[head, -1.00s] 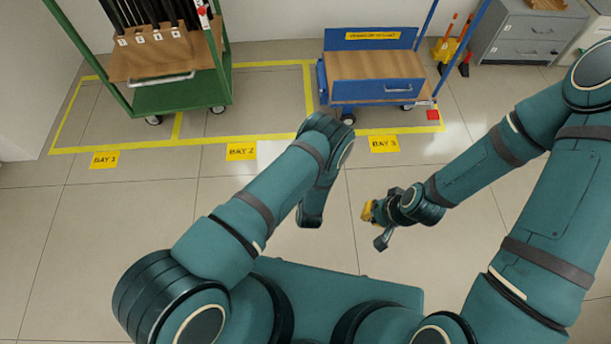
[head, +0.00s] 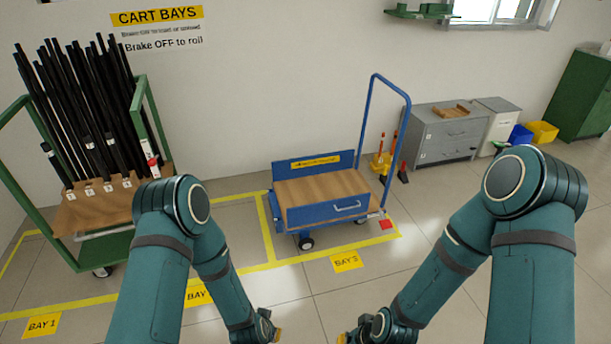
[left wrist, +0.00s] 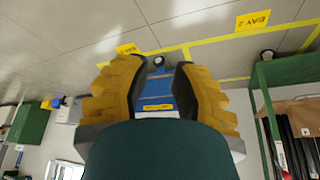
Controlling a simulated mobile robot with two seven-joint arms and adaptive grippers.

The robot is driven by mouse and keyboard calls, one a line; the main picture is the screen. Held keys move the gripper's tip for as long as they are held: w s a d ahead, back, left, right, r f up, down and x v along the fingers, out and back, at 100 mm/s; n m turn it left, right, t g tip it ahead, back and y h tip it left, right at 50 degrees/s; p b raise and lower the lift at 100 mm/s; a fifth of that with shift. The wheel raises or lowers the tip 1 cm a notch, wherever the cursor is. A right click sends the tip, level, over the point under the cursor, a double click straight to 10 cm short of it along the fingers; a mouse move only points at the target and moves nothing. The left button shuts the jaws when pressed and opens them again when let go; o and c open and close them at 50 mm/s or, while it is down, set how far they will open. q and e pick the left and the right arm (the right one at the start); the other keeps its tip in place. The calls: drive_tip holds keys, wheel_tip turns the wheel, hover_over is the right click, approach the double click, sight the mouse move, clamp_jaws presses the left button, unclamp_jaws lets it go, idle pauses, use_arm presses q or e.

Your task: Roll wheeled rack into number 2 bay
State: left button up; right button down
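The yellow BAY 2 floor label (head: 198,295) is partly hidden by my left arm, as is the rack's lower right side. My left gripper (head: 272,332) is low, right of the rack and apart from it. In the left wrist view it is open (left wrist: 159,66) and empty; the rack (left wrist: 262,120) shows at the right. My right gripper (head: 348,338) is at the bottom edge, its fingers unclear.
A blue cart (head: 322,214) stands in the bay by the BAY 3 label (head: 346,261). The BAY 1 label (head: 42,326) is lower left. Yellow lines mark the bays. Grey drawers (head: 440,138) stand by the wall. Floor between my arms is clear.

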drive_tip(key=c, duration=0.7)
unclamp_jaws()
drive_tip(key=shift+c, duration=1.2)
use_arm(q)
drive_tip(key=s+r+n+g+h, duration=0.2)
drive_tip(key=s+r+n+h, duration=0.1)
drive_tip(key=s+r, duration=0.5)
drive_tip(key=shift+s+d+r+n+g, duration=0.25)
drive_tip(key=shift+r+n+g, duration=0.15)
drive_tip(key=shift+r+n, duration=0.3)
use_arm(e)
drive_tip(key=shift+a, duration=0.1)
